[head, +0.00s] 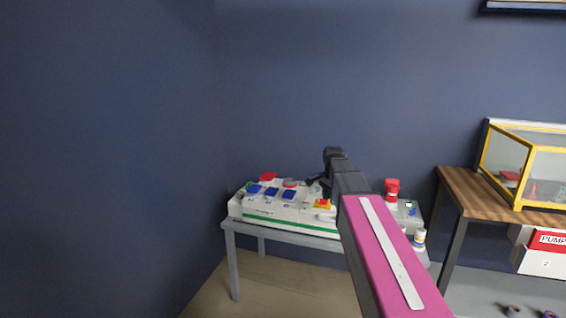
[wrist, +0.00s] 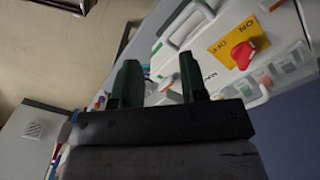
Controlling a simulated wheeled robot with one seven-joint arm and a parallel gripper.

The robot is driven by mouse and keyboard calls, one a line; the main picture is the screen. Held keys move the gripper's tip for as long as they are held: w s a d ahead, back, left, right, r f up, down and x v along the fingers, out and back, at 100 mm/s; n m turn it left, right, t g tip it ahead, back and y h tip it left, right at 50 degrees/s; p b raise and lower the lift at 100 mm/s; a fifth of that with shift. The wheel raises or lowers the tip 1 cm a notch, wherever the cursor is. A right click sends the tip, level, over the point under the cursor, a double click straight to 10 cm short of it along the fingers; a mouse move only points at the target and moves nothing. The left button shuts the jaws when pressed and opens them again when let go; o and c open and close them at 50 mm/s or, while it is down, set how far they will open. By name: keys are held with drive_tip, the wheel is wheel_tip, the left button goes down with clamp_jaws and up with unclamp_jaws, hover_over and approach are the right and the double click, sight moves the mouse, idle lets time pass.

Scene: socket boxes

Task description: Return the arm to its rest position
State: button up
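My arm, with a magenta link, reaches over the grey table (head: 232,226) in the head view. My gripper (head: 313,182) is small and dark there, above the white socket box (head: 262,224). In the wrist view my gripper (wrist: 160,72) has two dark fingers apart with nothing held between them. A yellow plate (wrist: 231,43) with ON and OFF marks and a red knob (wrist: 243,55) lies beyond the fingers. The yellow plate also shows in the head view (head: 322,205). Part of the box is hidden behind my arm.
Blue covers (head: 271,192) and a red cover (head: 268,176) sit on the box. A red container (head: 392,190) and a white bottle (head: 420,238) are right of my arm. A wooden table (head: 455,185) holds a yellow-framed case (head: 520,195). Walls stand behind and left.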

drive_tip(key=s+f+n, duration=1.2)
drive_tip(key=s+f, duration=0.8)
drive_tip(key=f, duration=0.2)
drive_tip(key=shift+s, duration=0.15)
drive_tip(key=shift+f, duration=0.1)
